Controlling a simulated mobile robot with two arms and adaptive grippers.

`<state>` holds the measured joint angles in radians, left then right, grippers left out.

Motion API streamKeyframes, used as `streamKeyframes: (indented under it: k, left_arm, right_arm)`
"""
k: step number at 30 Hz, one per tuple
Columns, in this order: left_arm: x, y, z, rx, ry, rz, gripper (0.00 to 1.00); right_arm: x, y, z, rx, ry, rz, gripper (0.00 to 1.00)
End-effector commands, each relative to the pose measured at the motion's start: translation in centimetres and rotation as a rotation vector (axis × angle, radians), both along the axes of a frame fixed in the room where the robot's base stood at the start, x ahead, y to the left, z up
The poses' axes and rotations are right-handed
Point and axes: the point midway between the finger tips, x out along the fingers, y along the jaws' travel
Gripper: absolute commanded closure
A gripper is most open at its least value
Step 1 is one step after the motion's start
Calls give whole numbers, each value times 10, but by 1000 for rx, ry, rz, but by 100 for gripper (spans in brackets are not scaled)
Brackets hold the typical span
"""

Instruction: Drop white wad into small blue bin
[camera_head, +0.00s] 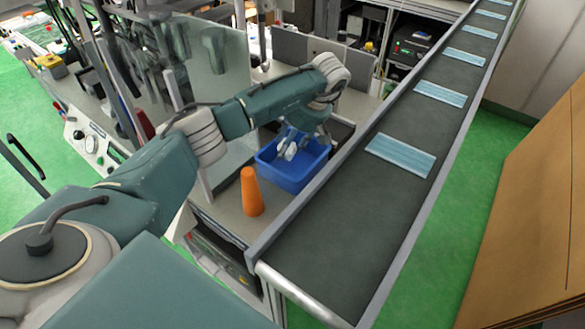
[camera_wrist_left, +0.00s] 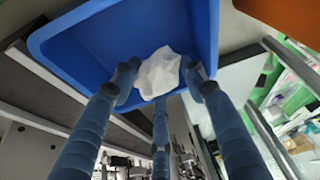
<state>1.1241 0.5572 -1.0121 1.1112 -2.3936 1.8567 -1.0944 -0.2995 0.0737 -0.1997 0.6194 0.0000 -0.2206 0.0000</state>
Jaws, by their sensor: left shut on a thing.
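The small blue bin (camera_head: 296,174) stands on the grey bench beside the conveyor in the head view. It fills the top of the left wrist view (camera_wrist_left: 90,42). My left gripper (camera_head: 290,146) is over the bin's opening. In the wrist view its fingers (camera_wrist_left: 158,84) are closed around the white wad (camera_wrist_left: 158,72), with the bin's inside behind it. In the head view the wad shows as a small white patch (camera_head: 290,152) at the fingertips. How far it is above the bin floor is hard to tell. My right gripper is in neither view.
An orange cone (camera_head: 251,192) stands on the bench just left of the bin. A long conveyor (camera_head: 335,215) with several blue masks (camera_head: 401,155) runs along the bin's right side. A glass panel (camera_head: 215,75) stands behind my left arm.

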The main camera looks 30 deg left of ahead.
Motion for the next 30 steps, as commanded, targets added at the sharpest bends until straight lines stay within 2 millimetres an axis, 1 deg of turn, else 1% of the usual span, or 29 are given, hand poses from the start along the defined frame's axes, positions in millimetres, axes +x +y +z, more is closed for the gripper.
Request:
streamKeyframes:
  k: [6, 7, 8, 9, 10, 17, 20, 23, 25, 30]
  left_arm:
    - [0, 0, 1, 0, -1, 0, 67]
    - [0, 0, 1, 0, -1, 0, 51]
    - [0, 0, 1, 0, -1, 0, 45]
    - [0, 0, 1, 0, 0, 0, 37]
    - [0, 0, 1, 0, 0, 0, 35]
    - [0, 0, 1, 0, -1, 0, 35]
    - [1, -1, 4, 0, -1, 0, 35]
    - [2, -5, 14, 0, -4, -2, 35]
    - [3, -10, 25, 0, -4, -3, 35]
    - [5, -24, 60, 1, -6, -2, 35]
  right_arm:
    - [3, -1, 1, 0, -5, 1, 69]
    - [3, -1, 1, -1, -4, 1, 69]
    - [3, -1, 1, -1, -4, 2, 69]
    - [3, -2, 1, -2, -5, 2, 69]
    - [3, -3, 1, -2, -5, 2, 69]
    - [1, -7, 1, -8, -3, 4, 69]
    - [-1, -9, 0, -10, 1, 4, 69]
    - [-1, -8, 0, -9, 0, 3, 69]
    - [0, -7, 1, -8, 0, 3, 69]
    - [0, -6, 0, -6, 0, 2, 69]
